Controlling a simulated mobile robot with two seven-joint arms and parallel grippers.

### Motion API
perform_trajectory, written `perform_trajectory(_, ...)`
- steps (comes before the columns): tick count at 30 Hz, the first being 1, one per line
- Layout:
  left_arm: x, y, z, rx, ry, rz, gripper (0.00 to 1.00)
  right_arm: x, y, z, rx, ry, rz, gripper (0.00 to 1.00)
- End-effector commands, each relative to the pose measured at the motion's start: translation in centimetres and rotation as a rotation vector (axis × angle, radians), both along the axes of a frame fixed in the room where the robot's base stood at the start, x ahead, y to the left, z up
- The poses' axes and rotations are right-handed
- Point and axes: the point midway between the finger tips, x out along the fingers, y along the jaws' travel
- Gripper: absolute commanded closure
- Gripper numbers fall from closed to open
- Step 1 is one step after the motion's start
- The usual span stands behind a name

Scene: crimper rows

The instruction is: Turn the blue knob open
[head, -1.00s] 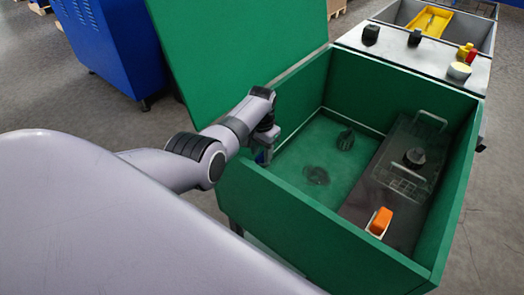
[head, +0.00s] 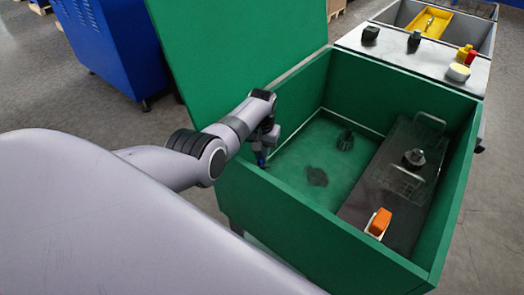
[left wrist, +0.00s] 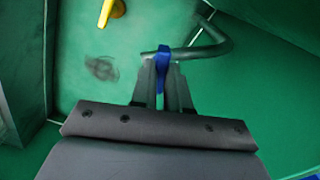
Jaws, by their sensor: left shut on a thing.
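The blue knob (left wrist: 163,68) is a narrow blue handle beside a grey curved pipe (left wrist: 215,45) in the left wrist view. My left gripper (left wrist: 162,82) is shut on it, with a fingertip on each side. In the head view my left gripper (head: 264,157) is inside the left wall of the green open-topped tank (head: 305,205). Only a small blue spot shows at its tip there. The gripper hides much of the knob, and I cannot tell how far it is turned. My right gripper is not in view.
A yellow handle (left wrist: 111,11) is near the knob. The raised green lid (head: 245,55) stands behind. A counter (head: 400,52) with small items adjoins the back.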

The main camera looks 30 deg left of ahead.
Motion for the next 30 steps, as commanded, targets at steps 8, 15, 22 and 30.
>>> perform_trajectory(8, 0.06, 0.08, 0.14, 0.001, -0.002, 0.263, 1.00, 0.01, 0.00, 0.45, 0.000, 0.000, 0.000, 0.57)
perform_trajectory(15, 0.07, 0.08, 0.12, 0.000, -0.003, 0.491, 1.00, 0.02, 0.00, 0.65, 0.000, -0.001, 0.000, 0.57)
perform_trajectory(22, 0.08, 0.06, 0.11, 0.000, -0.002, 0.709, 1.00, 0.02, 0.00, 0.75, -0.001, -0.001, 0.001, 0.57)
perform_trajectory(30, 0.10, 0.09, 0.13, 0.001, -0.004, 0.951, 1.00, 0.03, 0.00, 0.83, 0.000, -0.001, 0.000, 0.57)
